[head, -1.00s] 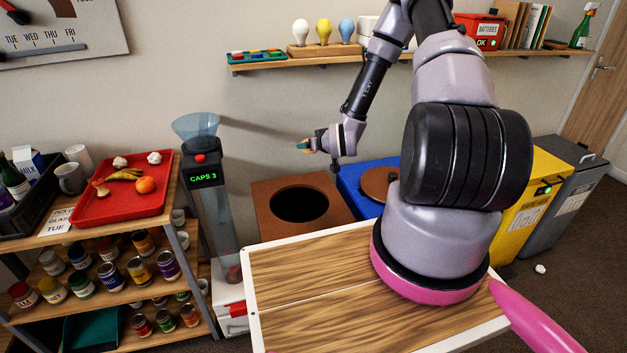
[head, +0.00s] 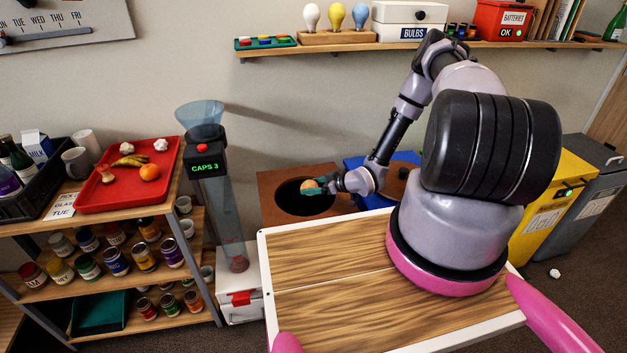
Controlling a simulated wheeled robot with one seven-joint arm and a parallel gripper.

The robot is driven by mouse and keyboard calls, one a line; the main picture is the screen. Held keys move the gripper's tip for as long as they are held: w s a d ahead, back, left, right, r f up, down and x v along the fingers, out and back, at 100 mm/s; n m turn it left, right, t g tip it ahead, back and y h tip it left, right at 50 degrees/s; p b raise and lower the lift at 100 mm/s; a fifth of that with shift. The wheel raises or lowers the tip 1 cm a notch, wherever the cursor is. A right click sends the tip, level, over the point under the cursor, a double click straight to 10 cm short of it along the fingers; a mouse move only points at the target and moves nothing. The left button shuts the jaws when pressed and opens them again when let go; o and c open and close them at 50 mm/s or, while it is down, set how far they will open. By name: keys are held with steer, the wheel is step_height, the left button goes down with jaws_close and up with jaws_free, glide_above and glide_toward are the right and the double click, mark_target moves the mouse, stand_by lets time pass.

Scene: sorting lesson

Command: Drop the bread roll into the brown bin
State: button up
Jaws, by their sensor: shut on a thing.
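The bread roll (head: 310,185) is a small tan lump between the fingertips of my gripper (head: 314,187). My gripper is shut on it and reaches in from the right. In the picture, the roll lies over the dark round opening of the brown bin (head: 272,184). I cannot tell its exact height above the rim. The bin stands behind my wooden-topped tray, whose edge hides its lower part.
A blue bin (head: 353,166) stands just right of the brown one, then a yellow bin (head: 548,214) and a grey bin (head: 590,205). The clear caps tube (head: 215,205) stands to the left. A red tray (head: 125,190) of food tops the left shelf. A wall shelf (head: 400,48) runs above.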

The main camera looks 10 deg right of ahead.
steer(key=shift+f, duration=1)
steer(key=o, duration=1.2)
steer(key=shift+c, duration=0.2)
steer(key=v, duration=1.1)
steer(key=shift+a, duration=0.1)
